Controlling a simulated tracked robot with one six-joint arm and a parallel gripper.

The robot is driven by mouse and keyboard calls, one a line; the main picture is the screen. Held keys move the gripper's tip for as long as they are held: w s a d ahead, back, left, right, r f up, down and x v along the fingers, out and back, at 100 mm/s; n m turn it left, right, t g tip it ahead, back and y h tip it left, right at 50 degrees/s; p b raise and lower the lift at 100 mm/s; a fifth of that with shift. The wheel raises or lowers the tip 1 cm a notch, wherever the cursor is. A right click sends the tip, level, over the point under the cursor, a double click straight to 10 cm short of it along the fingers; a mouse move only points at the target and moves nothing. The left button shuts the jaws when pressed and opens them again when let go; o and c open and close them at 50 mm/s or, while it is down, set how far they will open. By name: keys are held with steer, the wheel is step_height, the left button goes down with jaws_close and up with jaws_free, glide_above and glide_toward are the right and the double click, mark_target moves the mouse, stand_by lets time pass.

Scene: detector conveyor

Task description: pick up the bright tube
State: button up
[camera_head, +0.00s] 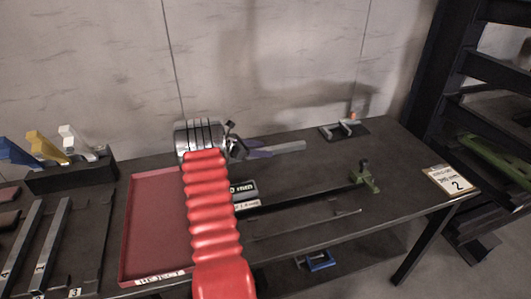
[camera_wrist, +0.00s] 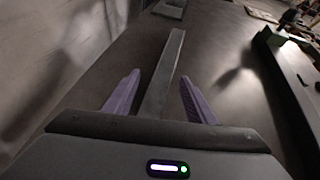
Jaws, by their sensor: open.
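A light grey, straight-sided bar (camera_head: 288,147), which looks like the bright tube, lies near the back of the dark table in the head view. In the wrist view the bar (camera_wrist: 164,70) runs lengthwise between the fingers and extends beyond them. My gripper (camera_wrist: 160,77) is open, with one purple finger on each side of the bar and a visible gap on both sides. In the head view my gripper (camera_head: 262,152) is partly hidden by my arm. The near end of the bar is hidden behind the gripper body, and its height relative to the fingers is unclear.
A red tray (camera_head: 150,220) marked REJECT lies left of my arm. Light bars (camera_head: 52,245) lie in a rack farther left. A small fixture (camera_head: 345,130) stands at the back right and a green clamp (camera_head: 365,175) at the right. The wall is close behind.

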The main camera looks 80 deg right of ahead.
steer(key=shift+c, duration=0.5)
jaws_close()
steer(key=shift+r, duration=0.1)
stand_by(0.3)
